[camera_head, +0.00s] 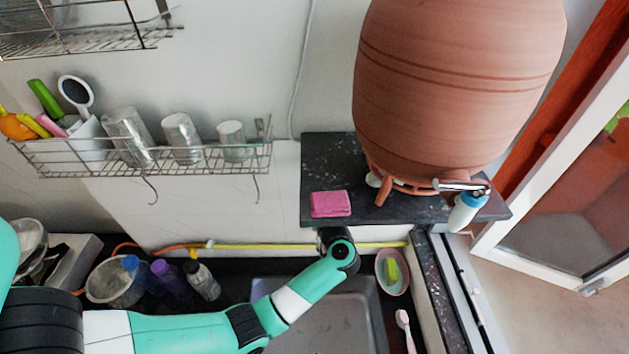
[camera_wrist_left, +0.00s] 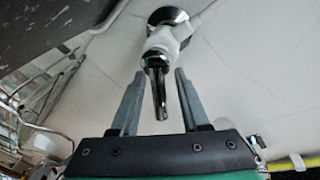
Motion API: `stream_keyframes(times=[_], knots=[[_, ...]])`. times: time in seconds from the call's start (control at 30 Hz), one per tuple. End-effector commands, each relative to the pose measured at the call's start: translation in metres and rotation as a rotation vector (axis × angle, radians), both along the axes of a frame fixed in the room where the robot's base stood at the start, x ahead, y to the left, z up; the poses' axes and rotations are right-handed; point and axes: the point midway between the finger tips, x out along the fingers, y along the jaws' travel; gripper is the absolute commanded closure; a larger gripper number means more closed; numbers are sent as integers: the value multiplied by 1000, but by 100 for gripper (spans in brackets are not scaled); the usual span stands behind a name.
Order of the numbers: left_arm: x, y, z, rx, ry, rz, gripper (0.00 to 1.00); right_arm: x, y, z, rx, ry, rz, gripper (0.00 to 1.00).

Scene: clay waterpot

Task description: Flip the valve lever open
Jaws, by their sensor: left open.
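In the left wrist view, a chrome valve lever (camera_wrist_left: 159,90) hangs from a white valve body (camera_wrist_left: 164,42). A round chrome base (camera_wrist_left: 168,17) sits behind it at the pale wall. My left gripper (camera_wrist_left: 159,74) is open, with one finger on each side of the lever. I see a gap on both sides. In the head view, my left arm reaches over the sink to the front edge of the dark shelf; the fingers and this valve are hidden there. A clay waterpot (camera_head: 455,85) stands on the shelf, with a chrome-and-blue tap (camera_head: 466,204) at its lower right.
The dark shelf (camera_head: 335,155) overhangs my left gripper and holds a pink sponge (camera_head: 330,204). A metal sink (camera_head: 325,325) lies below my arm. A wire rack (camera_head: 80,165) with glasses hangs at left. Several bottles (camera_head: 170,275) stand left of the sink, and a pink dish (camera_head: 392,272) stands right.

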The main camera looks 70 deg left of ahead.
Motion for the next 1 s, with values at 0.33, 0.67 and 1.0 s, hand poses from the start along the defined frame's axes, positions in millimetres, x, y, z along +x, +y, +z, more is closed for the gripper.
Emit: stream_keyframes(times=[0.33, 0.67, 1.0], knots=[[0, -1, 0, 0, 0, 0, 100, 0, 0, 0, 0, 0, 0, 50], [0, -1, 0, 2, 3, 0, 100, 0, 0, 0, 0, 0, 0, 50], [-3, 1, 5, 39, 94, 1, 100, 0, 0, 10, 0, 0, 0, 50]])
